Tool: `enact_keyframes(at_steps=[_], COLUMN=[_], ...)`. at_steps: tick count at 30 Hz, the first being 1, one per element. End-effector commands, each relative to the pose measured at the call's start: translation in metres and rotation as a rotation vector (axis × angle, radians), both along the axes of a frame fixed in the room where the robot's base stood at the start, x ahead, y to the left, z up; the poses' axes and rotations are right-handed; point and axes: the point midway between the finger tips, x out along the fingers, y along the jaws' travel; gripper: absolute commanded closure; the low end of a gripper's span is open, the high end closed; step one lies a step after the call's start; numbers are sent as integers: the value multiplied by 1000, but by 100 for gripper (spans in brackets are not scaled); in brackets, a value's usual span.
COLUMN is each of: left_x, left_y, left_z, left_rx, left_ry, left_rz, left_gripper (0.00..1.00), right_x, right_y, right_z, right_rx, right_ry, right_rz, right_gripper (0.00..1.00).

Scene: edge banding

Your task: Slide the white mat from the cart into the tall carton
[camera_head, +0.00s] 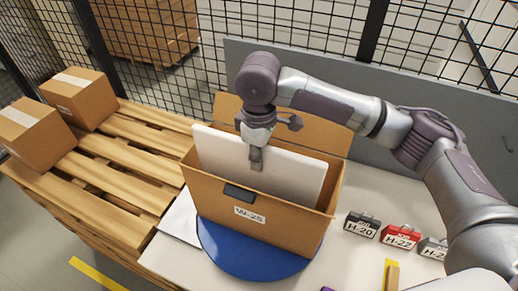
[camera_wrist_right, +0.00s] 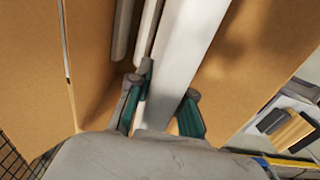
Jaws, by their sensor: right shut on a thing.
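The white mat (camera_head: 295,175) stands on edge in the open tall carton (camera_head: 215,205), slightly tilted. Its upper part shows above the front wall; its lower part is hidden inside. My right gripper (camera_head: 256,160) reaches down from above and is shut on the mat's top edge. In the right wrist view, the mat (camera_wrist_right: 188,50) runs between the two green-padded fingers of the right gripper (camera_wrist_right: 163,110), with brown carton walls (camera_wrist_right: 98,60) on both sides. Other pale slats (camera_wrist_right: 124,28) show beside it. My left gripper is out of view.
The carton stands on a blue round plate (camera_head: 240,262) on a white surface (camera_head: 335,255). Small labelled cases, one red (camera_head: 399,238), stand to the right. A wooden pallet (camera_head: 125,165) with two cardboard boxes (camera_head: 80,98) is on the left. Wire fencing stands behind.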

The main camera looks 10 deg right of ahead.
Motion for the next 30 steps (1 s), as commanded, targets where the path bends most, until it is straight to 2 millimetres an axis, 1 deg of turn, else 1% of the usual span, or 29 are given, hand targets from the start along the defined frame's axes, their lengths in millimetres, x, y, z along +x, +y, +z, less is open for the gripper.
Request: enact_keyframes(at_steps=[1, 3, 19, 21, 30], left_x=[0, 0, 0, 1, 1], left_y=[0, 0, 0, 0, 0], left_z=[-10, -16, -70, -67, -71], left_rx=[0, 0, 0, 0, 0], left_ry=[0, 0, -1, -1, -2], left_rz=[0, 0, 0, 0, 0], left_gripper=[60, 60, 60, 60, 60], right_x=[0, 0, 0, -1, -1], right_y=[0, 0, 0, 0, 0], right_z=[-11, -18, -58, -60, -91], right_rx=[0, 0, -1, -1, 0], right_ry=[0, 0, 1, 3, 4], right_rz=[0, 0, 0, 0, 0], right_gripper=[100, 100, 100, 100, 100])
